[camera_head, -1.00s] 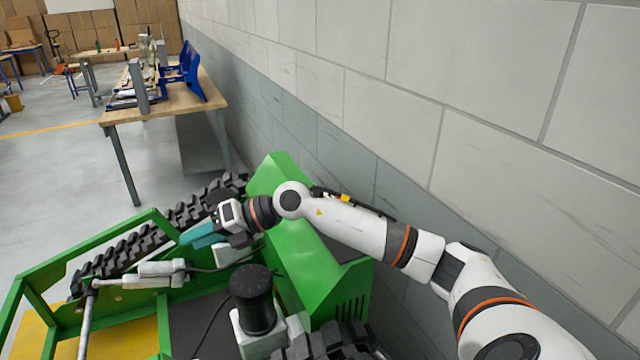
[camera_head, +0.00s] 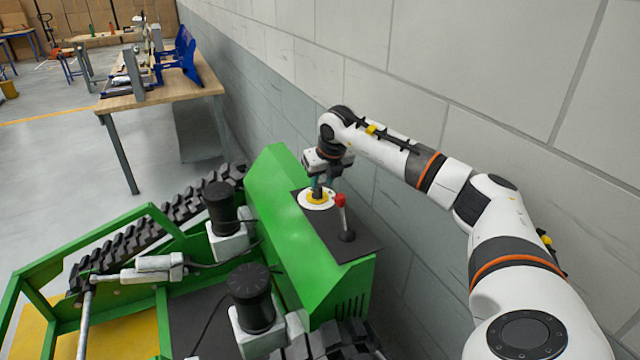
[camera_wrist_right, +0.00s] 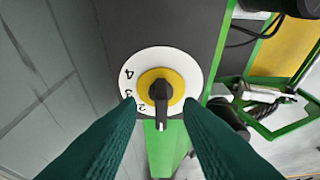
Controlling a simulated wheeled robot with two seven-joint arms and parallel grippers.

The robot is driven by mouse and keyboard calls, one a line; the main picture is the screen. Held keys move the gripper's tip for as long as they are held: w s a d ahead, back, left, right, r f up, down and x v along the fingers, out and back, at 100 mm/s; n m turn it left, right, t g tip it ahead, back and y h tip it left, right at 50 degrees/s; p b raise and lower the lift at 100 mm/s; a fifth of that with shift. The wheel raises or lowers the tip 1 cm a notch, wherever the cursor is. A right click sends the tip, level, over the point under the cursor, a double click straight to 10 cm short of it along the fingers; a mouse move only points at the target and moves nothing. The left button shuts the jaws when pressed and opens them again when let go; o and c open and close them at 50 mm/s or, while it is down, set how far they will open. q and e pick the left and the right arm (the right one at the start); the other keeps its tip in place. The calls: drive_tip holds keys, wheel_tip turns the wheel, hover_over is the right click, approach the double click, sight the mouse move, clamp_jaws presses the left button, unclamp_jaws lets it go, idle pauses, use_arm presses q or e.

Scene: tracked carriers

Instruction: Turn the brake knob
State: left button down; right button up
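The brake knob (camera_head: 317,199) is a yellow disc with a black handle, on a white dial plate on top of the green carrier housing. In the right wrist view, the knob (camera_wrist_right: 160,88) sits on a white dial (camera_wrist_right: 196,70) with the numbers 4, 3 and 2 showing. Its black handle points down the picture, toward my fingers. My right gripper (camera_head: 323,186) is above the knob, pointing down. In the wrist view, the teal fingers of my right gripper (camera_wrist_right: 160,106) are apart, one on each side of the handle's lower end, with gaps showing. My left gripper is not in view.
A red-topped lever (camera_head: 341,210) stands on the same dark panel (camera_head: 350,245), close to the knob. The green housing (camera_head: 285,230) stands near the grey block wall (camera_head: 420,60). Black cylinders (camera_head: 252,300) and a rubber track are at left. A workbench (camera_head: 180,104) stands behind.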

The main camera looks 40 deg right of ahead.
sight(317, 190)
drive_tip(key=shift+x, duration=1.9)
drive_tip(key=shift+a, duration=0.1)
clamp_jaws()
drive_tip(key=m, duration=0.1)
drive_tip(key=m+h, duration=0.1)
drive_tip(key=m, duration=0.2)
drive_tip(key=shift+w+a+g+b, duration=0.2)
drive_tip(key=shift+a+g+b, duration=0.1)
drive_tip(key=shift+a+b, duration=0.1)
drive_tip(key=shift+w+r+m+g+h+b, duration=0.1)
drive_tip(key=shift+m+g+h+b, duration=0.2)
drive_tip(key=shift+m, duration=0.65)
drive_tip(key=shift+w+m+g+h+b, duration=0.15)
drive_tip(key=shift+m+g+h, duration=0.15)
drive_tip(key=shift+m, duration=0.65)
drive_tip(key=shift+s, duration=0.1)
